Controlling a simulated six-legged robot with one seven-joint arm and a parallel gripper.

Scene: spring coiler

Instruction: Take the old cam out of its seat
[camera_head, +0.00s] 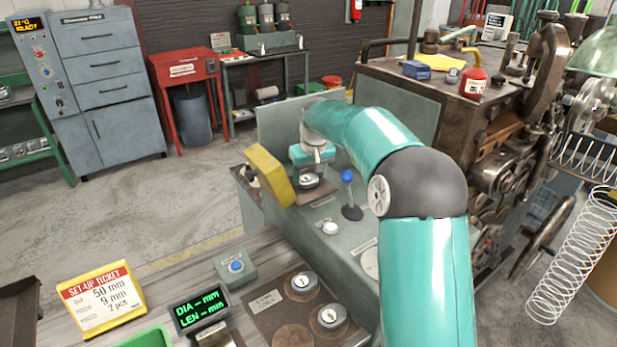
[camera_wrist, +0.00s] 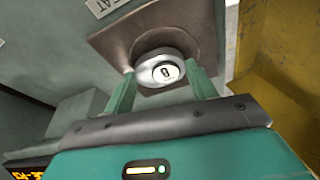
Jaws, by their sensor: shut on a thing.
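The old cam (camera_wrist: 160,65) is a round metal disc with a white marked label on top. In the wrist view it sits in the square seat plate (camera_wrist: 112,42), between the two green fingers of my gripper (camera_wrist: 160,90). My gripper is shut on it. In the head view the cam (camera_head: 309,181) shows just below my gripper (camera_head: 312,168), on the grey machine. I cannot tell whether it is lifted off the seat. My fingers hide parts of its sides.
A yellow guard (camera_head: 268,174) stands open just left of the seat. A blue-knobbed lever (camera_head: 348,190) and a white button (camera_head: 330,228) are to the right. Two other cams (camera_head: 303,282) (camera_head: 330,316) lie on a brown board (camera_head: 262,300) with an empty round spot in front.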

